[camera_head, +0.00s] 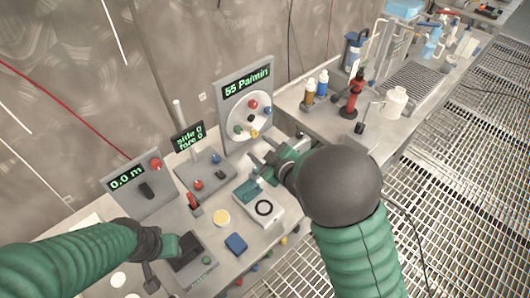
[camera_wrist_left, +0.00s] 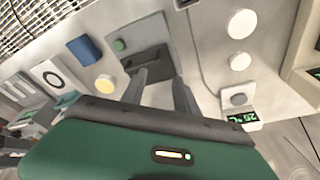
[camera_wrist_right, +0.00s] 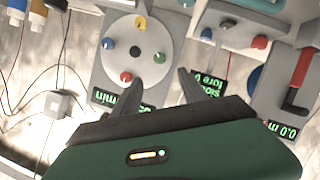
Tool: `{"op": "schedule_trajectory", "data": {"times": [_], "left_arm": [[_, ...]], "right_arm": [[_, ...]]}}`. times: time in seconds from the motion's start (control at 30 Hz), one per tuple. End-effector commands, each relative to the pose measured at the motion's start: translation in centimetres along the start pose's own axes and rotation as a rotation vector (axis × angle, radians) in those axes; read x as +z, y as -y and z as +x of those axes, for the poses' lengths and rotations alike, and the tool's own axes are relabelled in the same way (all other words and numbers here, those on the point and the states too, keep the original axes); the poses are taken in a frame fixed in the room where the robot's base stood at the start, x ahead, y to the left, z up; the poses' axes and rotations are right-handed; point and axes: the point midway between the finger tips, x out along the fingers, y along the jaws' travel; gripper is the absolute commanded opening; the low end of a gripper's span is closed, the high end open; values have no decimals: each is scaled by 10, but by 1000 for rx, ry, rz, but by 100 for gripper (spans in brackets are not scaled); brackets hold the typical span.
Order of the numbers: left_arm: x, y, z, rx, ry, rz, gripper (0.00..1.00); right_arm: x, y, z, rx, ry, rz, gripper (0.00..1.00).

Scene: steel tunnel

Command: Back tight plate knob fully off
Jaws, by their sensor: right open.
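The round white plate (camera_head: 240,119) sits on an upright grey panel under a "55 Pa/min" display. It carries a red knob (camera_head: 253,104), a blue, a green and a yellow knob (camera_head: 254,133) around a black centre. In the right wrist view the plate (camera_wrist_right: 134,32) appears upside down, with the red knob (camera_wrist_right: 126,77) just beyond one fingertip. My right gripper (camera_head: 262,152) is open and empty, just in front of and below the plate, apart from its knobs. My left gripper (camera_wrist_left: 160,80) is open and empty over a dark square plate (camera_head: 188,250) on the bench.
A small display box (camera_head: 188,136) with knobs stands left of the panel. A "0.0 m" box (camera_head: 135,179) stands further left. A white block with a black ring (camera_head: 264,208) lies below my right gripper. Bottles and a red stand (camera_head: 352,98) occupy the right bench.

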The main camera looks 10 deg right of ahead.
Motion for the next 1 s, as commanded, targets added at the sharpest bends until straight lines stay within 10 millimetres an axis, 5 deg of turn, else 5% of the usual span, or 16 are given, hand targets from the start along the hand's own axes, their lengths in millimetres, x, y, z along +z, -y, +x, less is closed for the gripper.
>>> {"op": "schedule_trajectory", "data": {"times": [0.2, 0.5, 0.67, 0.8, 1.0], "left_arm": [[0, 0, 1, 0, 0, 0, 36], [0, 0, 1, 0, 0, 0, 36], [0, 0, 0, 0, 0, 0, 36], [0, 0, 0, 0, 0, 0, 36], [0, 0, 1, 0, 0, 0, 36]], "right_arm": [[0, 0, -26, 0, 0, 0, 50], [1, 0, -28, 1, 4, 1, 50], [31, -14, -45, 39, 161, 117, 50], [86, -12, -103, 71, 490, 378, 50], [124, 39, -205, 32, 905, 703, 36]]}}
